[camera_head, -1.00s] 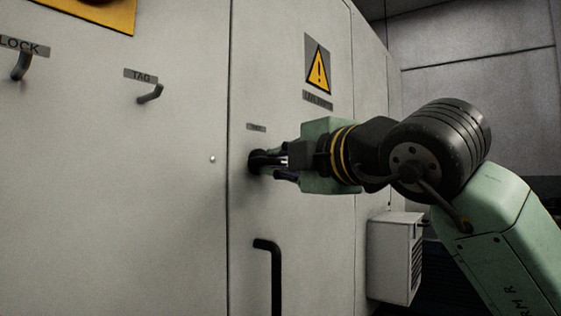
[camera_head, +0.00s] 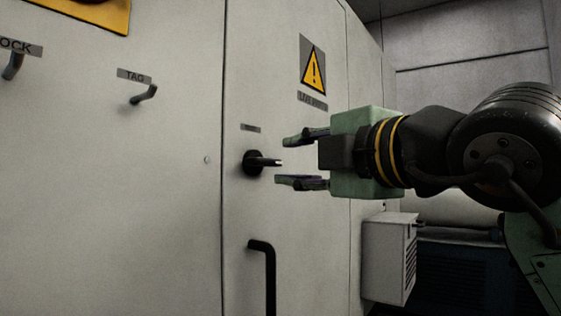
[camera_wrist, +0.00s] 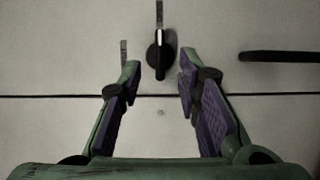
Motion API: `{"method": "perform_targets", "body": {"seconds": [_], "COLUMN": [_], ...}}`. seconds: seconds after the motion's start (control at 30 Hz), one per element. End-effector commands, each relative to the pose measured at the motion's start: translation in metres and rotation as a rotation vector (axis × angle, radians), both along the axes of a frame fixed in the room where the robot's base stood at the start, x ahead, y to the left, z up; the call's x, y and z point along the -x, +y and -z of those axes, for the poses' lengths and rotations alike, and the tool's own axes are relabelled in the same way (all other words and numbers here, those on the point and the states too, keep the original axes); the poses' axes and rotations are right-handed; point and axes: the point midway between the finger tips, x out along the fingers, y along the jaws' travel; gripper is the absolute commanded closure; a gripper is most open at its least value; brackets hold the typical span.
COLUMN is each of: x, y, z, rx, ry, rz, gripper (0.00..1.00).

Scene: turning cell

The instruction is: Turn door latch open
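The door latch (camera_head: 254,162) is a small black knob with a short lever and a light tip, on the pale cabinet door (camera_head: 285,215). In the head view its lever points out to the right. In the wrist view the latch (camera_wrist: 159,62) lies ahead, between and just beyond my fingertips. My gripper (camera_head: 287,160) is open and empty, backed off from the door, with one finger above and one below the lever's level. In the wrist view my gripper (camera_wrist: 158,75) shows purple finger pads spread apart, with nothing between them.
A black door handle (camera_head: 268,275) stands below the latch. A yellow warning sign (camera_head: 313,70) is above it. Hooks, one under a TAG label (camera_head: 143,94), stick out at the left. A grey vented box (camera_head: 388,258) juts out at lower right.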

Motion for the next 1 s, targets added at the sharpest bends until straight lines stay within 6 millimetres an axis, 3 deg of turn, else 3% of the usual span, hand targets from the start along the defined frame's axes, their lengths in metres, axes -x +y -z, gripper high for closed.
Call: {"method": "perform_targets", "body": {"seconds": [0.13, 0.33, 1.0], "x": [0.026, 0.046, 0.050], "y": [-0.017, -0.029, -0.031], "z": [-0.001, 0.000, -0.001], "rx": [-0.002, -0.001, -0.001], "ry": [-0.001, 0.000, 0.000], "rz": [0.003, 0.001, 0.000], "gripper": [0.69, 0.69, 0.69]}}
